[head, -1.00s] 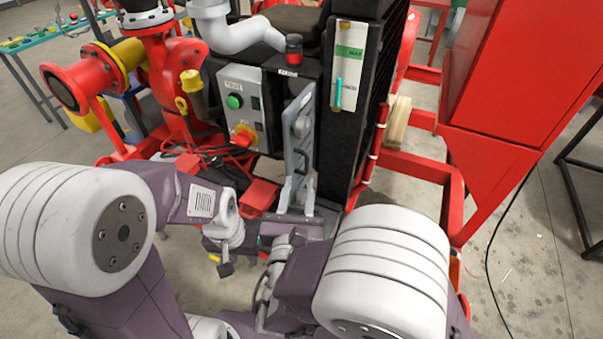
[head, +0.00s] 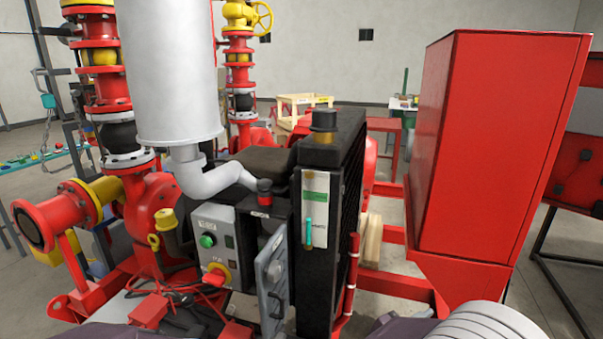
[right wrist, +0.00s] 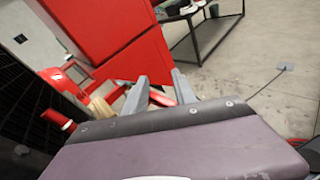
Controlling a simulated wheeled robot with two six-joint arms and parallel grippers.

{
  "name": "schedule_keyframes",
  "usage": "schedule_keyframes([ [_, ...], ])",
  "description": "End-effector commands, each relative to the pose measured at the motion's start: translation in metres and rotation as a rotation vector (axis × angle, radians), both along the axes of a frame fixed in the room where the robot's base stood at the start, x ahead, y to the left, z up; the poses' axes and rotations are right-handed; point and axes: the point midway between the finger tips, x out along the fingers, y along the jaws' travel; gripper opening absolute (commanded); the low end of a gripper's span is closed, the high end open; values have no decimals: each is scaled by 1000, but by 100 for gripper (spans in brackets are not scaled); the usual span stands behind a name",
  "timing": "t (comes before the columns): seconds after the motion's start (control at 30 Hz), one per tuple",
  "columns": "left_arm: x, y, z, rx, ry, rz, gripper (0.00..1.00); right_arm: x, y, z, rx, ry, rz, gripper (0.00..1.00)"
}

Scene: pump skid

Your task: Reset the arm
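In the right wrist view, my right gripper (right wrist: 157,88) shows two grey fingers standing apart with nothing between them. It points toward the red frame and the floor beyond, touching nothing that I can see. In the head view only parts of my arms show along the bottom edge. Neither gripper is visible there. My left gripper is in no current view.
The control box (head: 214,243) with a green button and red-yellow switch stands at the skid's front, beside a grey hinged panel (head: 271,272) and black radiator (head: 341,225). A large red cabinet (head: 490,150) stands right. Red pipework (head: 155,205) stands left. Floor is open at far right.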

Motion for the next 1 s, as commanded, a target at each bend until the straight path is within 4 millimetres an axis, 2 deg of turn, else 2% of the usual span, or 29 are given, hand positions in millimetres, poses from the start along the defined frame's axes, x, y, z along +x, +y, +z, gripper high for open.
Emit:
schedule_keyframes([
  [0.03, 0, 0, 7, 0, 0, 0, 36, -28, -35, -8, 98, 8, -173, 33],
  [0.07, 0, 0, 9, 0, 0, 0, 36, -49, -50, -19, 173, 9, -287, 33],
  [0.1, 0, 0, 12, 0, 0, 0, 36, -79, -65, -35, 289, 2, -448, 33],
  [0.13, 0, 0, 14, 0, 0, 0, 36, -104, -70, -49, 391, -15, -579, 33],
  [0.17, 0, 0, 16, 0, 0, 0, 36, -127, -67, -64, 509, -45, -719, 33],
  [0.2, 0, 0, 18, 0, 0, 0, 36, -149, -55, -83, 667, -104, -893, 33],
  [0.27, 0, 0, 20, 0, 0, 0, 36, -164, -25, -107, 888, -211, -1111, 33],
  [0.33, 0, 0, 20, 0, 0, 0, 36, -158, 14, -125, 1113, -345, -1296, 33],
  [0.4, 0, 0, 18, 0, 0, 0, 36, -140, 48, -134, 1287, -457, -1415, 33],
  [0.5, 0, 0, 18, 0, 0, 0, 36, -116, 75, -138, 1447, -593, -1534, 33],
  [0.63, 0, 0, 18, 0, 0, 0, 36, -97, 83, -137, 1533, -686, -1565, 33],
  [1.0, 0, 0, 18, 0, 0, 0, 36, -97, 82, -137, 1531, -688, -1566, 33],
])
